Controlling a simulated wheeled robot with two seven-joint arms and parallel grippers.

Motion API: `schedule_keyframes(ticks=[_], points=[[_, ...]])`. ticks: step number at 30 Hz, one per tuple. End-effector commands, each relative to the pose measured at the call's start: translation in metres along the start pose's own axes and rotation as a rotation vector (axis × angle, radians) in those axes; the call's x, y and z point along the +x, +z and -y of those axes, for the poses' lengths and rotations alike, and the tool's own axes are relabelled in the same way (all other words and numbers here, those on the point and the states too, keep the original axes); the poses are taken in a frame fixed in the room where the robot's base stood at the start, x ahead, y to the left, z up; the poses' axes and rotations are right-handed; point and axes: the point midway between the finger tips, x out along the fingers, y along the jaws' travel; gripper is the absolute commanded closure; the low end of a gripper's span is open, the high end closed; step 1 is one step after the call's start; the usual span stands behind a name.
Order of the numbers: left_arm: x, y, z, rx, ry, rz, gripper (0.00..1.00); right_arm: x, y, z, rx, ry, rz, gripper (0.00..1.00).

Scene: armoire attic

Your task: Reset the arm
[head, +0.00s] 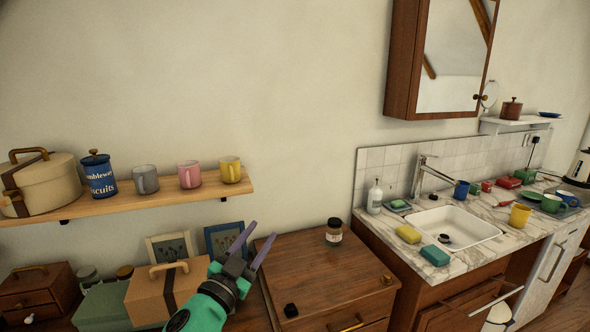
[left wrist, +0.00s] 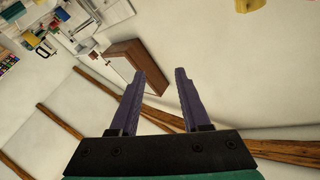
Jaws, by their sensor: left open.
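My left gripper (head: 250,246) comes up from the bottom of the head view, with a teal wrist and two purple fingers. It is in front of the wooden cabinet and the picture frames, and its fingers point up. In the left wrist view the fingers (left wrist: 160,95) stand apart with nothing between them. That view looks past them at the wall, the mirror cabinet (left wrist: 135,65) and part of the sink area. My right gripper is in neither view.
A shelf (head: 130,208) with mugs, a blue canister and a round box is at left. A wooden cabinet (head: 330,262) carries a jar (head: 334,231) and a small black object (head: 290,311). A marble counter (head: 480,250) with a sink (head: 455,228) is at right. Wall space above is free.

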Motion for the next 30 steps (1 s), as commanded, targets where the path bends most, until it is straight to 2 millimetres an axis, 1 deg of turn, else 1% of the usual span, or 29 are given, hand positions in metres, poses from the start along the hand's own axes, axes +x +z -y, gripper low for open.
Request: schedule_keyframes(ticks=[1,2,3,4,5,6,8,9,11,12,14,15,17,18,20,21,23,24,29,30], points=[[-0.023,0.037,0.014,-0.083,-0.097,0.151,0.53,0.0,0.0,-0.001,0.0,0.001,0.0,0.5],[-0.039,0.061,0.021,-0.118,-0.145,0.249,0.53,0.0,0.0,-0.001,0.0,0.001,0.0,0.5],[-0.062,0.09,0.026,-0.161,-0.189,0.379,0.53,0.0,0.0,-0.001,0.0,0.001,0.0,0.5],[-0.081,0.111,0.027,-0.19,-0.211,0.475,0.53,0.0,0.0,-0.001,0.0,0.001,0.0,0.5],[-0.1,0.129,0.026,-0.213,-0.224,0.565,0.53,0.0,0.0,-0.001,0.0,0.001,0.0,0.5],[-0.125,0.15,0.023,-0.243,-0.229,0.675,0.53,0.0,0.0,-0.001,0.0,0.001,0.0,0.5],[-0.16,0.174,0.015,-0.278,-0.22,0.821,0.53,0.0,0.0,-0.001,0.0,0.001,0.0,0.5],[-0.181,0.186,0.009,-0.297,-0.209,0.903,0.53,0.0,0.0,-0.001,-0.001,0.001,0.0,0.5],[-0.21,0.2,-0.001,-0.323,-0.183,1.013,0.53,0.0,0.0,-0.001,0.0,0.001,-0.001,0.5],[-0.228,0.206,-0.008,-0.338,-0.162,1.077,0.53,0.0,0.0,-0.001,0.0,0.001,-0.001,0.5],[-0.254,0.214,-0.018,-0.359,-0.13,1.166,0.53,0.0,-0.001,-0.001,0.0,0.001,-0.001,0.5],[-0.27,0.217,-0.025,-0.372,-0.105,1.22,0.53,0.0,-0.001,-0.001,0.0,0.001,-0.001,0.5],[-0.293,0.22,-0.034,-0.391,-0.068,1.295,0.53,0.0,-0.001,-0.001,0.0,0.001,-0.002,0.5],[-0.308,0.221,-0.04,-0.402,-0.041,1.343,0.53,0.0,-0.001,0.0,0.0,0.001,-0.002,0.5],[-0.33,0.221,-0.049,-0.42,0.001,1.408,0.53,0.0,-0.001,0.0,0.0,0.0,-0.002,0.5],[-0.344,0.22,-0.055,-0.43,0.03,1.451,0.53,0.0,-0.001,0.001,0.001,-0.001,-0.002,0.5],[-0.363,0.219,-0.063,-0.446,0.075,1.508,0.53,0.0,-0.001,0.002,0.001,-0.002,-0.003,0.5],[-0.36,0.236,-0.068,-0.442,0.075,1.509,0.53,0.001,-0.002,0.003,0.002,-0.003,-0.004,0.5],[-0.364,0.287,-0.089,-0.442,0.082,1.53,0.53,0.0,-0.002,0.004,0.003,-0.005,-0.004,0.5],[-0.366,0.3,-0.096,-0.442,0.085,1.536,0.53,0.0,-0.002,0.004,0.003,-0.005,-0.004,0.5]])
